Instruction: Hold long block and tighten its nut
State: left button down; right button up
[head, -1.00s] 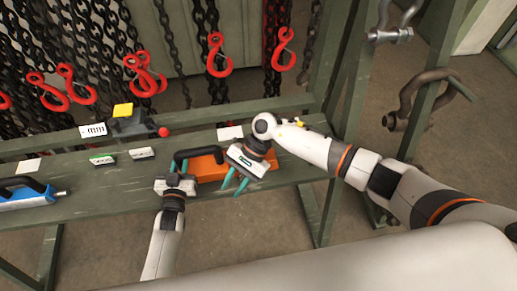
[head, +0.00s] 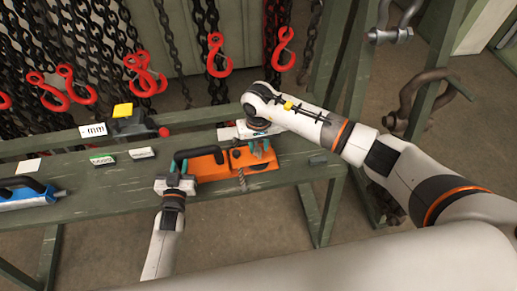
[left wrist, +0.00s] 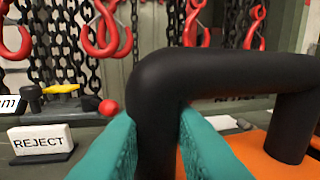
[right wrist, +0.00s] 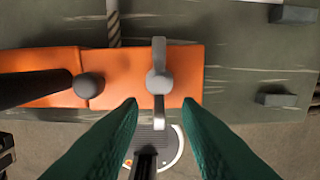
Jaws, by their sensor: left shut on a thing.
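The long block (head: 208,168) is orange with a black handle (head: 197,153) and lies on the green bench. My left gripper (head: 176,182) is shut on the near end of that handle; in the left wrist view the teal fingers press both sides of the black bar (left wrist: 160,110). A grey lever-like nut (right wrist: 158,75) sits on the block's top in the right wrist view. My right gripper (head: 261,150) is open over the block's right end. Its fingers (right wrist: 158,105) stand apart on either side of the nut's near end, with no visible contact.
A blue tool (head: 25,195) lies at the left of the bench. A twisted rod (right wrist: 113,20) reaches the block's edge. Grey stops (right wrist: 277,97) are at the side. Red hooks (head: 145,80) hang behind.

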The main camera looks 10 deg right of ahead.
aim_at(257, 149)
jog(key=shift+f, duration=1.5)
jog(key=shift+c, duration=0.3)
grip_shut()
